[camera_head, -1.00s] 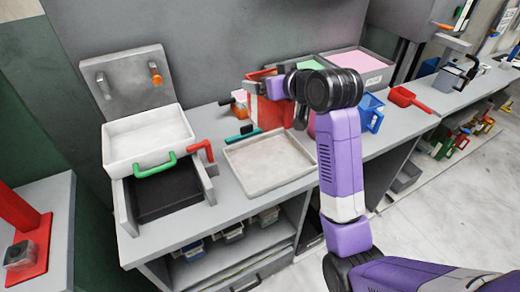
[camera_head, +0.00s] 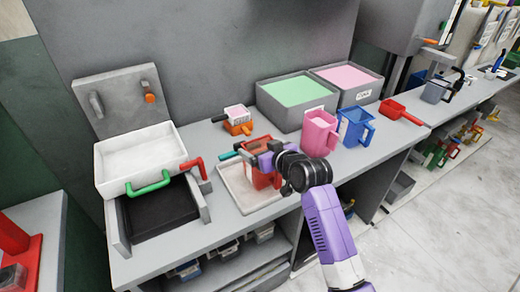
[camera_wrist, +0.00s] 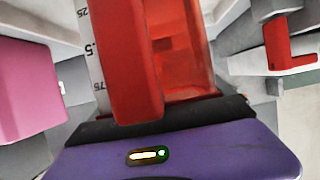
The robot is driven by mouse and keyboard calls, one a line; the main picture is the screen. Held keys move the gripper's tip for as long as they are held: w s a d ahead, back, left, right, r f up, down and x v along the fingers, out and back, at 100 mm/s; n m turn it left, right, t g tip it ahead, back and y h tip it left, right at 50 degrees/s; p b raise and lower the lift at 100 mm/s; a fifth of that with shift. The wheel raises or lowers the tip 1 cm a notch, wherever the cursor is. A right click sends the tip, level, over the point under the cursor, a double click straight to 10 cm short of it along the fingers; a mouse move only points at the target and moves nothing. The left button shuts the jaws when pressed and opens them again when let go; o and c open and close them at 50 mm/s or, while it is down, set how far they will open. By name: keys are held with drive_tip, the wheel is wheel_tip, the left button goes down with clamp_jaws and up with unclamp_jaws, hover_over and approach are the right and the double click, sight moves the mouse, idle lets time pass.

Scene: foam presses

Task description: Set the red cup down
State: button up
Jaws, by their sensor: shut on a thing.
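In the head view the cup is over the pale shallow tray (camera_head: 228,182), and the gripper and wrist hide part of both. I cannot tell whether its base touches the tray.
A pink cup (camera_head: 318,138) and a blue cup (camera_head: 352,128) stand right of the gripper. Bins of green foam (camera_head: 292,92) and pink foam (camera_head: 345,76) are behind. Left is a press with a white box (camera_head: 140,155) and red handle (camera_head: 193,166). An orange-handled item (camera_head: 238,127) sits behind the tray.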

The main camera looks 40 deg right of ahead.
drive_tip(key=shift+f, duration=0.3)
drive_tip(key=shift+f, duration=0.1)
drive_tip(key=o, duration=1.6)
drive_tip(key=shift+o, duration=0.2)
